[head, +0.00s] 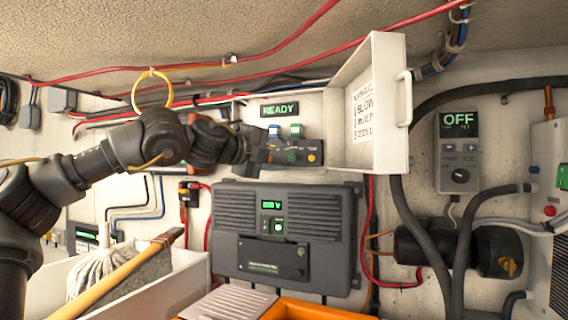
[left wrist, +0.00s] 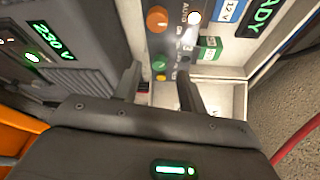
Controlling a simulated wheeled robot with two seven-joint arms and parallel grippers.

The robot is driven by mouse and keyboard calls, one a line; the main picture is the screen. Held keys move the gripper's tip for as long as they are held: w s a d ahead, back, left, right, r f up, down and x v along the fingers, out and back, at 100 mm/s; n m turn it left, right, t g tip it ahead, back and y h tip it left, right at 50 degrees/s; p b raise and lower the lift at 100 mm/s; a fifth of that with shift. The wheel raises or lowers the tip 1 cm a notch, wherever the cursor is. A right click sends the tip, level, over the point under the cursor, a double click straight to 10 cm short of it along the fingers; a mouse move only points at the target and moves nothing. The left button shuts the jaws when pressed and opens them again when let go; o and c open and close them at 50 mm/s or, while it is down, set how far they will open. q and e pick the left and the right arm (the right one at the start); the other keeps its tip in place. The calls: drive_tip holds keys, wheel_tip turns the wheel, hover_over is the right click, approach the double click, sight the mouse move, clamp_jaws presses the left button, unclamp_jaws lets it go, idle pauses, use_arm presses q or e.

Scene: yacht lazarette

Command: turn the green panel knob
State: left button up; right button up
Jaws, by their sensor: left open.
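The green panel knob (head: 291,158) sits on a small dark panel (head: 312,146) below the READY display. In the left wrist view the green knob (left wrist: 159,62) shows between the two fingertips, with an orange knob (left wrist: 157,19) beyond it. My left gripper (head: 262,156) is at the panel's left end in the head view; its fingers (left wrist: 159,75) are apart with nothing held. I cannot tell whether they touch the green knob. My right gripper is not in view.
An open white cabinet door (head: 386,110) stands out just right of the panel. A grey 230 V unit (head: 330,225) is mounted below. Red cables (head: 290,48) run above. A white bin (head: 190,285) with a wooden-handled tool (head: 125,272) stands lower left.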

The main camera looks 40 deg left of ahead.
use_arm(q)
drive_tip(key=s+b, duration=0.2)
drive_tip(key=s, duration=0.5)
drive_tip(key=shift+s+a+r, duration=0.2)
drive_tip(key=shift+r, duration=0.15)
